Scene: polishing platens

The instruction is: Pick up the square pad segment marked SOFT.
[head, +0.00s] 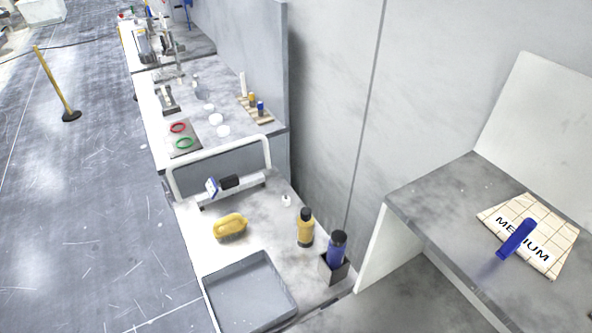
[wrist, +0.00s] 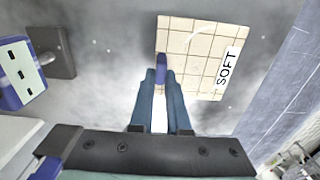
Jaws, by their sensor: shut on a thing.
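In the wrist view, the square pad segment marked SOFT (wrist: 201,80) is cream with a tan grid, and its black letters are on a white strip at the right. A blue upright handle (wrist: 163,66) stands at its left part. My gripper (wrist: 162,77) is shut on this handle, with one finger on each side. I cannot tell whether the pad touches the grey surface beneath. In the head view, a similar pad marked MEDIUM (head: 556,241) with its own blue handle (head: 517,238) lies on the grey bench at the right. My gripper and the SOFT pad do not show there.
A cart in the head view holds a grey tray (head: 245,293), a yellow brush-like block (head: 230,226), a yellow bottle (head: 305,229) and a blue bottle (head: 337,250). A white-and-blue block (wrist: 17,72) and a dark bracket (wrist: 57,52) stand left of the pad in the wrist view.

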